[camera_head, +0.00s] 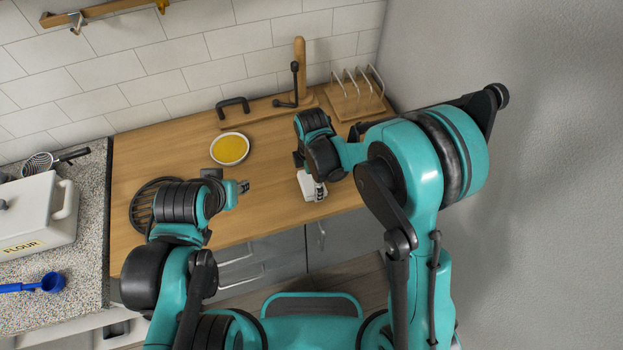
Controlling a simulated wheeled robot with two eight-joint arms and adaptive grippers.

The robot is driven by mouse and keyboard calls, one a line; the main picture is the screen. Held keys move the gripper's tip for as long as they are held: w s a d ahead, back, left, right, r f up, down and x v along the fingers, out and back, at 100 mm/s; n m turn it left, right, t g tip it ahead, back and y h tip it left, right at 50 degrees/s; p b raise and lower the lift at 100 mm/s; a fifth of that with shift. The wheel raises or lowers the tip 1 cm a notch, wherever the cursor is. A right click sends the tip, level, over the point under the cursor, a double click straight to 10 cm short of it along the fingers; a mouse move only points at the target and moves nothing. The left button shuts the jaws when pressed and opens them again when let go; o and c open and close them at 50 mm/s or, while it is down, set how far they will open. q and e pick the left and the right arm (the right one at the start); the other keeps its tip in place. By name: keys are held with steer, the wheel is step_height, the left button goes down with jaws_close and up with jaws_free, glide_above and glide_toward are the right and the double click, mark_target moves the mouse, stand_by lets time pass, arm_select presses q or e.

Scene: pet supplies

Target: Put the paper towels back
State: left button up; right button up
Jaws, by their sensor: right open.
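A white object (304,181), perhaps the paper towels, is on the wooden counter near its front edge, mostly hidden by my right gripper. My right gripper (318,190) is open and right over or beside it; I cannot tell whether they touch. A wooden upright post (299,62) with a black arm (294,85), which looks like a paper towel holder, stands bare at the back against the tiles. My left gripper (243,187) is over the counter, left of the white object, with nothing visible in it; its finger opening is too small to tell.
A dish of yellow content (230,149) sits mid-counter. A wooden rack with metal loops (357,90) is at the back right by the wall. A black round grate (143,205) is at left, partly behind my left arm. A flour box (35,215) stands on the speckled counter.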

mark_target(312, 181)
steer(key=shift+r, duration=0.1)
steer(key=shift+r, duration=0.3)
step_height(312, 181, up, 12)
steer(key=p, duration=0.3)
steer(key=shift+f, duration=0.25)
steer(key=s+d+r+m+t, duration=0.3)
steer(key=s+d+m, duration=0.3)
steer(key=d+m, duration=0.3)
steer(key=s+d+r+m+t, duration=0.4)
steer(key=d+m, duration=0.4)
steer(key=m, duration=0.4)
steer(key=shift+s+d+r+m, duration=0.3)
steer(key=shift+s+d+r, duration=0.1)
steer(key=shift+s+r, duration=0.5)
steer(key=shift+s+f, duration=0.1)
step_height(312, 181, down, 11)
steer(key=b, duration=1)
steer(key=shift+r+b, duration=0.2)
steer(key=shift+b, duration=0.15)
